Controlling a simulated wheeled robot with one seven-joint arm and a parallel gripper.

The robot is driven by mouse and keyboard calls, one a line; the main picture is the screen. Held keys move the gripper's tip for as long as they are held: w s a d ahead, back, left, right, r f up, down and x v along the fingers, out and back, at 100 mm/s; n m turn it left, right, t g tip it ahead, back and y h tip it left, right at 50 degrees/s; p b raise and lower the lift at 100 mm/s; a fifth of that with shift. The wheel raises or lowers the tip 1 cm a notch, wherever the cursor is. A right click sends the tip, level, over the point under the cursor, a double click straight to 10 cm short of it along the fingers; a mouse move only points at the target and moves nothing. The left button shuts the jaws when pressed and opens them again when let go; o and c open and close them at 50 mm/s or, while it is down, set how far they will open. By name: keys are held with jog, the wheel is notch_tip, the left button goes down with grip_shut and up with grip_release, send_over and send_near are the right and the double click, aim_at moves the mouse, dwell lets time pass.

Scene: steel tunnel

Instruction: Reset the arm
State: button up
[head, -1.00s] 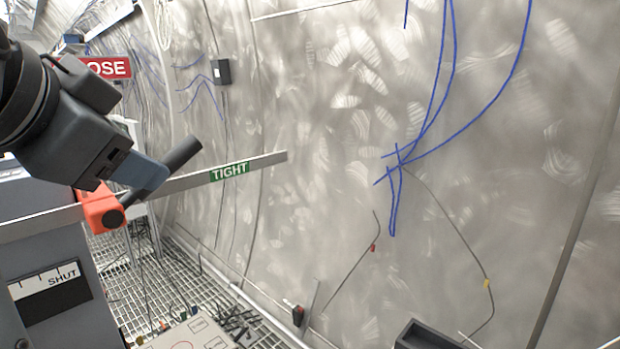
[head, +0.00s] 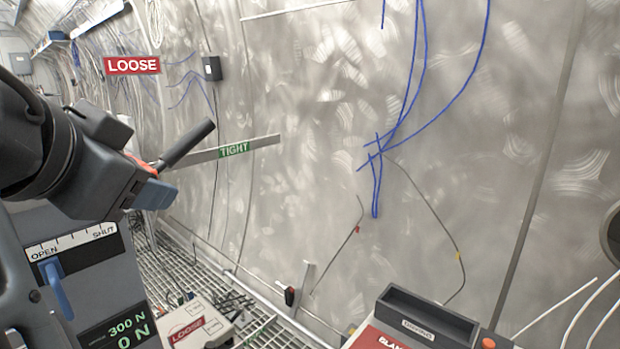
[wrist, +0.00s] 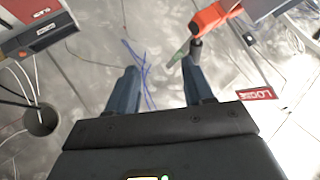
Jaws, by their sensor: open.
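My gripper (head: 150,180) is at the left of the head view, on my dark arm that comes in from the left edge. In the wrist view its two blue-grey fingers (wrist: 158,85) stand apart with nothing between them. An orange wrench-like tool head with a dark handle (head: 188,144) is just behind the gripper in the head view. In the wrist view the orange part (wrist: 212,18) is beyond the right finger, outside the jaws. In the head view part of the tool is hidden by the gripper.
A grey panel with an OPEN/SHUT scale (head: 75,243) and a blue lever is at lower left. A red-topped box with a black tray (head: 428,318) is at lower right. Red LOOSE (head: 132,65) and green TIGHT (head: 234,149) signs mark the wall. Grating lies below.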

jog(key=w+d+f+n, duration=0.1)
jog(key=d+f+n, duration=0.1)
jog(key=d+f, duration=0.55)
jog(key=d+f+n+t+y, duration=0.15)
jog(key=d+f, duration=0.25)
jog(key=f, duration=0.6)
jog(key=w+d+f+n+h, duration=0.1)
jog(key=d+f+n, duration=0.1)
jog(key=d+f, duration=0.45)
jog(key=s+d+f+n+y, duration=0.1)
jog(key=s+d+f+n, duration=0.1)
jog(key=s+d+f, duration=0.45)
jog(key=s+d+f+y, duration=0.1)
jog(key=s+d+f, duration=0.2)
jog(key=s+d, duration=0.3)
jog(key=s+d+f, duration=0.3)
jog(key=s+f, duration=0.1)
jog(key=s, duration=0.3)
jog(key=s+d+r+h, duration=0.1)
jog(key=s+d+r, duration=0.2)
jog(key=s, duration=0.6)
jog(key=s+d+r+m+t+h+b, duration=0.1)
jog(key=s+d+r, duration=0.2)
jog(key=s, duration=0.6)
jog(key=shift+r, duration=0.9)
